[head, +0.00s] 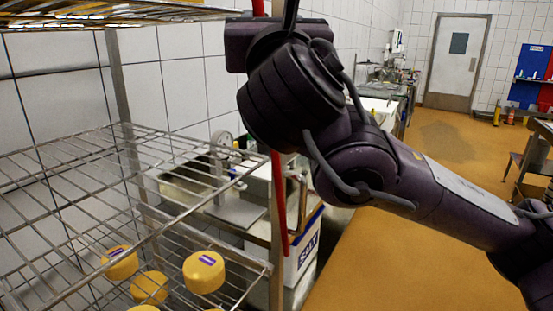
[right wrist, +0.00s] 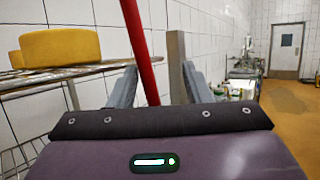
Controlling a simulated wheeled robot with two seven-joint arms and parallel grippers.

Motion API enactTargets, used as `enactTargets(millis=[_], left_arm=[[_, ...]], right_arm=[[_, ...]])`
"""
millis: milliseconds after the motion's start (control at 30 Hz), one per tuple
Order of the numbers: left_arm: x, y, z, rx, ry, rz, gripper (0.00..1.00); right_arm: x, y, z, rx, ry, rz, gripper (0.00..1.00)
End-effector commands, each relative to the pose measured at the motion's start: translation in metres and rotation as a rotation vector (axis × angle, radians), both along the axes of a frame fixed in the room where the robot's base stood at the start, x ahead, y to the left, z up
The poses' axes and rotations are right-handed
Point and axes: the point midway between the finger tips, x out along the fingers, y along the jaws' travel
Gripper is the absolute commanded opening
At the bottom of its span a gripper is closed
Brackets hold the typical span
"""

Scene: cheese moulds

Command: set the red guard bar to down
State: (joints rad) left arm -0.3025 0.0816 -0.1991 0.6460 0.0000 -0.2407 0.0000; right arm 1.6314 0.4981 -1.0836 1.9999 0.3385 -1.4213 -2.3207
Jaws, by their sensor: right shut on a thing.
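The red guard bar (head: 278,190) stands nearly upright at the right end of the wire rack in the head view. Its lower end hangs beside a white box, and part of its upper length is hidden behind my right arm. In the right wrist view the red guard bar (right wrist: 141,45) runs down, slightly slanted, between the grey fingers. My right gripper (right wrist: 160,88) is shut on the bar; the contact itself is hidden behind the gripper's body. In the head view the fingertips are hidden. My left gripper is not in view.
The wire rack (head: 75,187) holds several yellow cheeses (head: 204,271) on a lower shelf; another cheese (right wrist: 60,47) sits higher. A metal post (right wrist: 177,65) is close beside the bar. A white salt box (head: 304,250) stands below. The orange floor (head: 400,265) at right is open.

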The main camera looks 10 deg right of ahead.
Motion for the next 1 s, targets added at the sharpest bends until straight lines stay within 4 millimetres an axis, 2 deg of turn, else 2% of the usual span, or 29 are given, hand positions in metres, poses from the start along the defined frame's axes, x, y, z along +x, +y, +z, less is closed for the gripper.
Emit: enactTargets(millis=[33, 367, 1000], left_arm=[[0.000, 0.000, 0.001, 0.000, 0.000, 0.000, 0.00], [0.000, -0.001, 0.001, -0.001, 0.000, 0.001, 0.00], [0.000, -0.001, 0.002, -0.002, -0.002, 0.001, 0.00]], right_arm=[[0.007, -0.002, -0.015, 0.035, 0.041, 0.008, 0.36], [0.023, 0.004, -0.080, 0.287, 0.201, 0.117, 0.36], [0.031, 0.000, -0.208, 0.858, 0.509, 0.192, 0.36]])
